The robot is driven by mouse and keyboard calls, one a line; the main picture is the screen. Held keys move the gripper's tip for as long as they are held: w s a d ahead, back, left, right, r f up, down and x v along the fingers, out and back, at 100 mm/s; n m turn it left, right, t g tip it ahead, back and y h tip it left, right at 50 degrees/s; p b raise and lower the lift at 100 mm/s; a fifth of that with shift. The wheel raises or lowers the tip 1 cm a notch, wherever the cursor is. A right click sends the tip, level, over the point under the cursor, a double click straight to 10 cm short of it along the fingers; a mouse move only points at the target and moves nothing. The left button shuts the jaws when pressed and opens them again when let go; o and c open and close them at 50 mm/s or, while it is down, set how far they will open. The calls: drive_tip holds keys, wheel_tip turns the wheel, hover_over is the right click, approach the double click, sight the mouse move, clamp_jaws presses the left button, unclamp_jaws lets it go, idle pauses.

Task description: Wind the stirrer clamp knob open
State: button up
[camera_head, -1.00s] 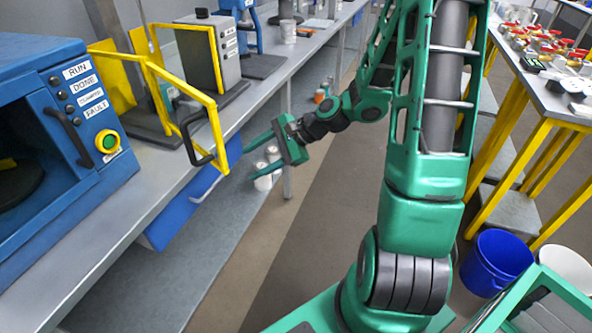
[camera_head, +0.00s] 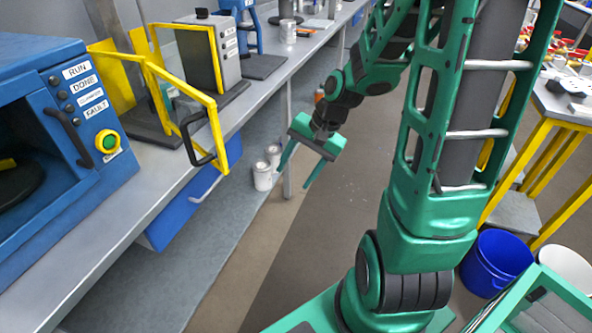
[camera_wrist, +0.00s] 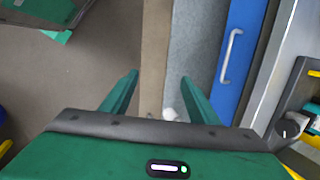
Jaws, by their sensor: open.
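My gripper (camera_head: 297,172) hangs over the aisle floor in front of the bench, fingers pointing down and apart, with nothing between them. In the wrist view my gripper (camera_wrist: 160,80) has its two green fingers spread above the floor and lower shelf. A small round dark knob-like part (camera_wrist: 288,128) shows at the right edge of the wrist view, well away from the fingers; I cannot tell whether it is the stirrer clamp knob. No clamp knob can be made out for certain in the head view.
A yellow-framed guard (camera_head: 205,110) with a black handle stands open over the bench edge. A blue machine (camera_head: 80,75) with labels and a green button is at left. A blue drawer (camera_head: 190,205) sits under the bench. White tubs (camera_head: 263,177) stand on the lower shelf. The aisle floor is clear.

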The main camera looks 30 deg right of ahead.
drive_tip(key=shift+s+d, duration=0.1)
drive_tip(key=shift+s, duration=0.05)
drive_tip(key=w+a+f+m+t+y, duration=0.35)
drive_tip(key=w+a+m+y, duration=0.35)
drive_tip(key=w, duration=0.5)
drive_tip(key=w+d+r+m+t, duration=0.4)
drive_tip(key=w+r+m+t, duration=0.4)
drive_tip(key=w+r+m, duration=0.15)
drive_tip(key=shift+n, duration=0.45)
drive_tip(key=x, duration=1)
drive_tip(key=shift+w+a+r, duration=0.1)
drive_tip(key=shift+a+r, duration=0.05)
drive_tip(key=shift+r, duration=0.1)
drive_tip(key=shift+c, duration=0.3)
drive_tip(key=c, duration=1)
